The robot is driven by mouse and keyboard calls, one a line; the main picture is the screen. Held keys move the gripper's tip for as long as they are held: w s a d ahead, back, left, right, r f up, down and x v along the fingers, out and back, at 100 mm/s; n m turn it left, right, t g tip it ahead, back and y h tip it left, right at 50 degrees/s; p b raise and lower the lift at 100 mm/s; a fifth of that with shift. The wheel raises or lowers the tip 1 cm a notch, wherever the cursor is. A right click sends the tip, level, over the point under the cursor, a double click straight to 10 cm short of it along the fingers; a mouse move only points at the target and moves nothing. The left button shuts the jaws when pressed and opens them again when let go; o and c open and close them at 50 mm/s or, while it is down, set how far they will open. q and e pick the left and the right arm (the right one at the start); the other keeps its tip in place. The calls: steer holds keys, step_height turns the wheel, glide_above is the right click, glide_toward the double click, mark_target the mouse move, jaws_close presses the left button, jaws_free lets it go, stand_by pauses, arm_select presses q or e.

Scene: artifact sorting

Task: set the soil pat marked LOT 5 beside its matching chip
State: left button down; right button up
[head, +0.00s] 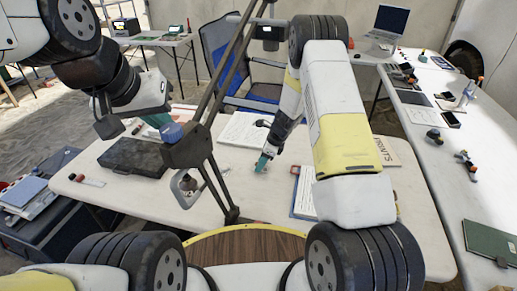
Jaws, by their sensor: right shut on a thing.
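My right gripper (263,163) reaches down to the middle of the white table, its teal fingertips low over the tabletop. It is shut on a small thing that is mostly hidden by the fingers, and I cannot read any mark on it. My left gripper (155,121) hangs above the table at the left, over the dark case. Its fingers are partly covered, so I cannot tell if it is open. I cannot make out the LOT 5 lettering or the matching chip at this size.
A dark flat case (134,157) lies at the table's left. An open book (245,129) lies behind my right gripper, and a clipboard (304,194) lies right of it. A dark lamp arm (207,118) crosses the middle. A blue chair (237,62) stands behind the white table (123,195).

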steer(key=shift+f, duration=0.2)
steer(key=o, duration=1.3)
steer(key=shift+r, duration=0.1)
